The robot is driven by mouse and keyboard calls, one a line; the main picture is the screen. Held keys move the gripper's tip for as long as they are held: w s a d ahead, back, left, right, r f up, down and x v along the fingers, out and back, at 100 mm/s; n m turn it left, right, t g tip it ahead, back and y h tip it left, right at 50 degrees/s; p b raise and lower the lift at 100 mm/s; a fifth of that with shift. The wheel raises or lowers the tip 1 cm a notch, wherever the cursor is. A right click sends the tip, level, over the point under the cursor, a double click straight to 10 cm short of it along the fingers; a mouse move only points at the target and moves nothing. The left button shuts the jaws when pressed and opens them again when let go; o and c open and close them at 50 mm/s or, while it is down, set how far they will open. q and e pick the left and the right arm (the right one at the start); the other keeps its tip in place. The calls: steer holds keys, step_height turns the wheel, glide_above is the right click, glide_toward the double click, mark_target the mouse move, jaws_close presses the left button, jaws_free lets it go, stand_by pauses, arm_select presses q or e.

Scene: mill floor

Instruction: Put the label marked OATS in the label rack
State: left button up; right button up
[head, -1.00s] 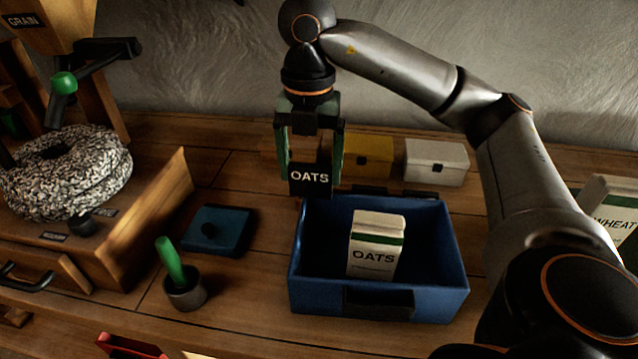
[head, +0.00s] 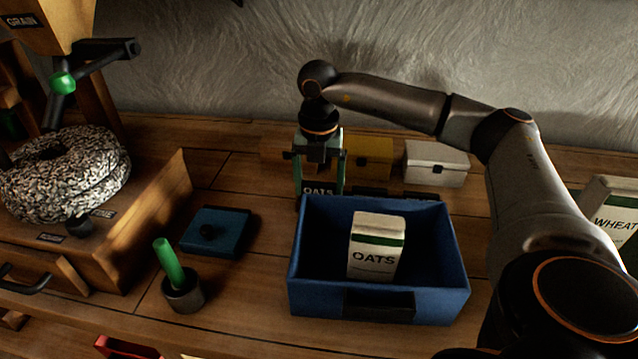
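The black label marked OATS (head: 318,190) is upright between the two fingers of my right gripper (head: 319,182), which is shut on its side edges. The label is just behind the back left corner of a blue bin, and the bin wall hides its lower part. I cannot tell if the label touches a support. Low dark pieces (head: 425,196) stand behind the bin to the right of the gripper; they may be part of the label rack, mostly hidden by the bin. My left gripper is not in view.
The blue bin (head: 462,275) holds a white OATS packet (head: 376,247). Yellow (head: 372,157) and white (head: 436,163) boxes stand behind. A blue lidded piece (head: 215,231), a green-handled pot (head: 183,290) and a millstone (head: 65,175) are left. A WHEAT packet (head: 612,215) is right.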

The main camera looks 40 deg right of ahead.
mark_target(319, 183)
steer(key=shift+f, duration=0.15)
steer(key=o, duration=1.1)
step_height(319, 183, up, 12)
steer(key=shift+r+p, duration=0.2)
steer(key=shift+p, duration=0.45)
